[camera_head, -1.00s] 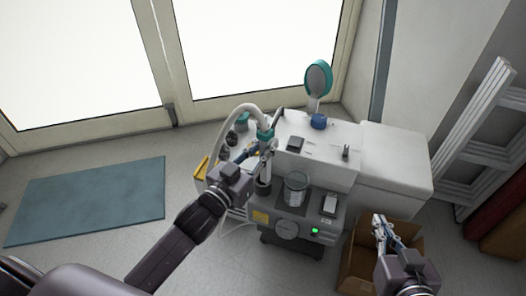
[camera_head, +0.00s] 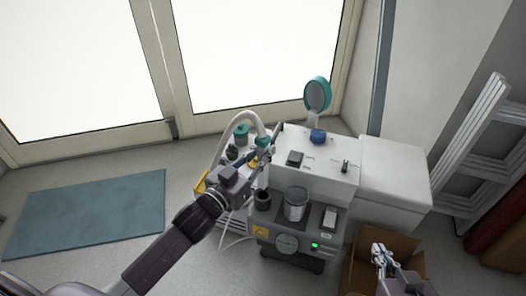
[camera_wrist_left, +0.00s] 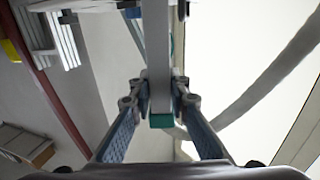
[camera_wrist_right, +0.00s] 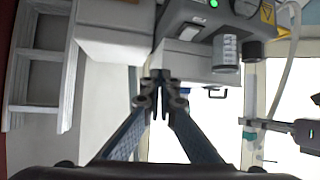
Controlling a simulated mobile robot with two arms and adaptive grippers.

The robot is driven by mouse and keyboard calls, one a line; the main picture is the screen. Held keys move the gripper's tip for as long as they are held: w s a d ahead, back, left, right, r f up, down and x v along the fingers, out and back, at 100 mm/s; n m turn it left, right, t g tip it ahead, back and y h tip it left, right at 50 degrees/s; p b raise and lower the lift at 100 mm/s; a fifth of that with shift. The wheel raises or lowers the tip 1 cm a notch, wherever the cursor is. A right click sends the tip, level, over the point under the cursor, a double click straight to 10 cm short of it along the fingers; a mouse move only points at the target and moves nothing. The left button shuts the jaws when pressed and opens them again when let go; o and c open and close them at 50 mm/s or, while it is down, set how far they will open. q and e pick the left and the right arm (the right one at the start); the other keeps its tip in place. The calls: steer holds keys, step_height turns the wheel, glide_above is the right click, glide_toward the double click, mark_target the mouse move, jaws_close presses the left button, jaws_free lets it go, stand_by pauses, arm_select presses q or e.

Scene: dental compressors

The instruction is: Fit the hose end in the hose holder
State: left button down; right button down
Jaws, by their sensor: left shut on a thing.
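My left gripper (camera_head: 264,154) is shut on the hose end (camera_head: 262,177), a pale tube with a teal collar on the white arching hose. In the left wrist view the pale hose end (camera_wrist_left: 161,92) lies between both fingers, with a teal part (camera_wrist_left: 161,120) near them. The dark cup-shaped hose holder (camera_head: 262,199) is at the machine's front left. The hose end hangs roughly upright over it; whether they touch is unclear. In the right wrist view the holder (camera_wrist_right: 252,51) and the tube line up closely. My right gripper (camera_wrist_right: 160,76) looks shut and empty; it is low at the right in the head view (camera_head: 379,252).
The white and grey compressor unit (camera_head: 322,153) carries a glass jar (camera_head: 296,205) beside the holder and a teal round mirror (camera_head: 317,95) behind. A cardboard box (camera_head: 356,258) is under my right gripper. A blue mat (camera_head: 85,212) lies left; white racks (camera_head: 470,150) stand right.

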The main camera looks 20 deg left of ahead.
steer(key=w+a+r+t+y+b, duration=0.1)
steer(key=r+t, duration=0.4)
steer(key=r, duration=0.5)
steer(key=w+a+r+t+y+b, duration=0.1)
steer(key=r+t, duration=0.4)
steer(key=r, duration=0.5)
steer(key=shift+w+a+r+y+b, duration=0.15)
steer(key=shift+w+a+y+b, duration=0.25)
steer(key=shift+a+y+b, duration=0.45)
steer(key=shift+d, duration=0.15)
steer(key=shift+n, duration=0.3)
steer(key=shift+w+d+f+g+h, duration=0.1)
steer(key=shift+w+f+g+h, duration=0.15)
steer(key=shift+f, duration=0.45)
steer(key=shift+w+f+g+h, duration=0.1)
steer(key=shift+w+f+g, duration=0.1)
steer(key=shift+f, duration=0.5)
steer(key=shift+r, duration=0.1)
